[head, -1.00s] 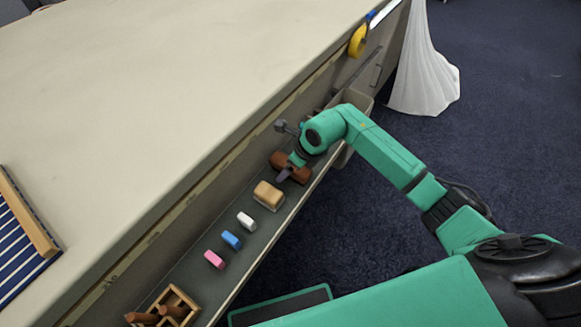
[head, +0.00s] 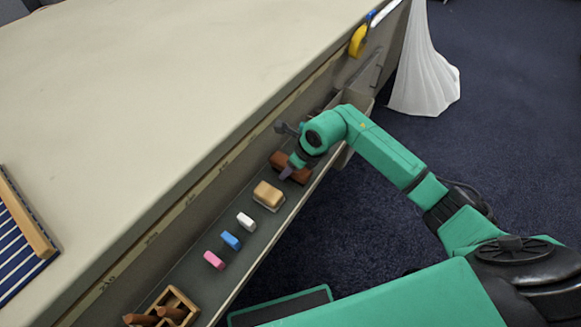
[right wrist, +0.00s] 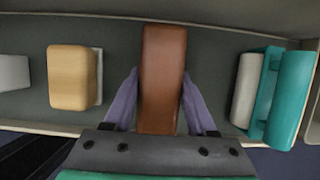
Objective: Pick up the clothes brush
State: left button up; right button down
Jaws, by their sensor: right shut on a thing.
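A long reddish-brown block, which I take to be the clothes brush (right wrist: 163,75), lies in the shelf tray between the two purple-grey fingers of my right gripper (right wrist: 163,95). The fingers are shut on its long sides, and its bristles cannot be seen. In the head view the brush (head: 280,160) is partly hidden by my right gripper (head: 287,172), which reaches down into the tray from the right. I cannot tell whether the brush touches the tray floor. My left gripper is not in view.
The narrow tray (head: 210,282) runs along the table (head: 180,80). A tan block with a pale base (head: 268,195), a white block (head: 246,220), a blue block (head: 231,240) and a pink block (head: 214,260) lie nearer. A teal-and-white item (right wrist: 275,95) lies on the brush's other side.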

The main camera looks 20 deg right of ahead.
jog(key=shift+r, duration=0.1)
jog(key=shift+w+r+p, duration=0.1)
jog(key=shift+r+p, duration=0.2)
jog(key=shift+r, duration=0.3)
notch_tip(320, 180, up, 19)
